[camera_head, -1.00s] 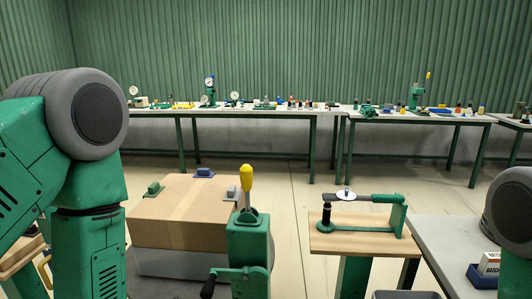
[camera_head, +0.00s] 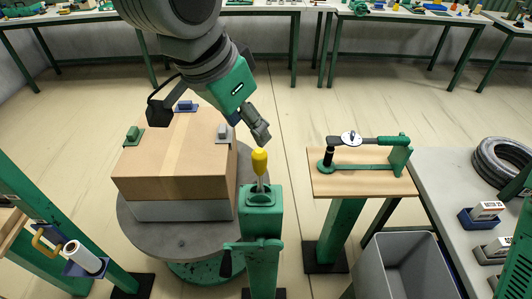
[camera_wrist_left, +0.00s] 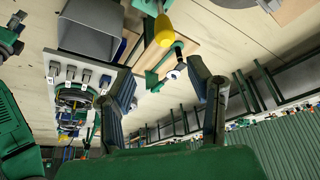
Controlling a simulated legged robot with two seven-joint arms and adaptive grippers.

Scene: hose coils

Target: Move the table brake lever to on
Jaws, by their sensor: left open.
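The brake lever, with a yellow knob (camera_head: 260,160), stands nearly upright in the top of a green pedestal (camera_head: 262,232). The pedestal has a crank handle on its front. My left gripper (camera_head: 254,124) is just above and behind the knob in the head view, apart from it. In the left wrist view my left gripper (camera_wrist_left: 150,76) has its fingers spread and nothing between them. The yellow knob (camera_wrist_left: 164,30) shows there beyond the fingers, near the top. On or off marks are not readable. My right gripper is not in view.
A cardboard box (camera_head: 170,160) with clamps around it sits on a round grey turntable (camera_head: 180,239), left of the pedestal. A wooden stand (camera_head: 340,187) with a green lever device is to the right. A grey bin (camera_head: 405,265) and side table are farther right.

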